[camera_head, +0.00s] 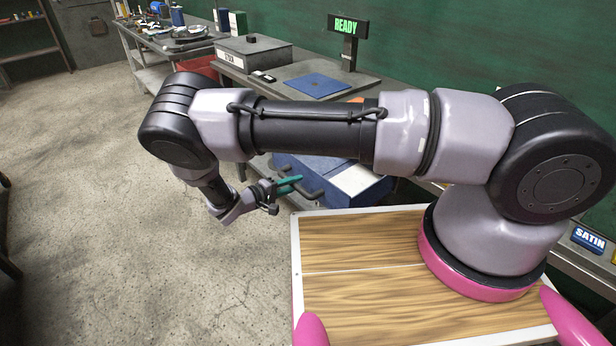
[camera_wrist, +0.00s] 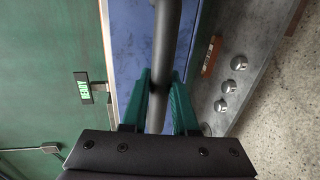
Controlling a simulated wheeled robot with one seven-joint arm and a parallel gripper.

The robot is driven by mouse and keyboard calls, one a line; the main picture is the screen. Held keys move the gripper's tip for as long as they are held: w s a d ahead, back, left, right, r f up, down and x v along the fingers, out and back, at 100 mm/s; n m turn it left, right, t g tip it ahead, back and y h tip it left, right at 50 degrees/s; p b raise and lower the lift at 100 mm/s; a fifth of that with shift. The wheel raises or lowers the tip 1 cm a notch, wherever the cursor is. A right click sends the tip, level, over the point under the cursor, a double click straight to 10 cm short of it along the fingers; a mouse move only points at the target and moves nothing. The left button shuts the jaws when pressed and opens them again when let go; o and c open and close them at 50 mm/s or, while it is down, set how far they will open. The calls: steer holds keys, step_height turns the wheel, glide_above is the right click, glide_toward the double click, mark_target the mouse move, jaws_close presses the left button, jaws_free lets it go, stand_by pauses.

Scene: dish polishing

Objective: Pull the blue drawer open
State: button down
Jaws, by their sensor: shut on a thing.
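The blue drawer (camera_head: 327,176) is below the bench, partly hidden behind my arm in the head view. A white panel shows at its right side. Its dark bar handle (camera_head: 311,192) stands out from the front. My gripper (camera_head: 288,185) has teal fingers and is shut on this handle. In the wrist view, the dark bar (camera_wrist: 163,45) runs between the two teal fingers (camera_wrist: 160,100), with the blue drawer face (camera_wrist: 132,45) behind it. I cannot tell from these views how far the drawer is open.
The bench above carries a blue mat (camera_head: 318,85), a grey box (camera_head: 254,54) and a green READY sign (camera_head: 347,27). Round metal knobs (camera_wrist: 238,63) sit on a grey panel beside the drawer. Bare concrete floor (camera_head: 90,190) lies open to the left.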

steer(key=shift+f+v, duration=0.25)
steer(key=shift+v, duration=1.05)
steer(key=c, duration=0.7)
jaws_free()
steer(key=v, duration=1)
steer(key=shift+s+a, duration=0.25)
steer(key=shift+a, duration=0.05)
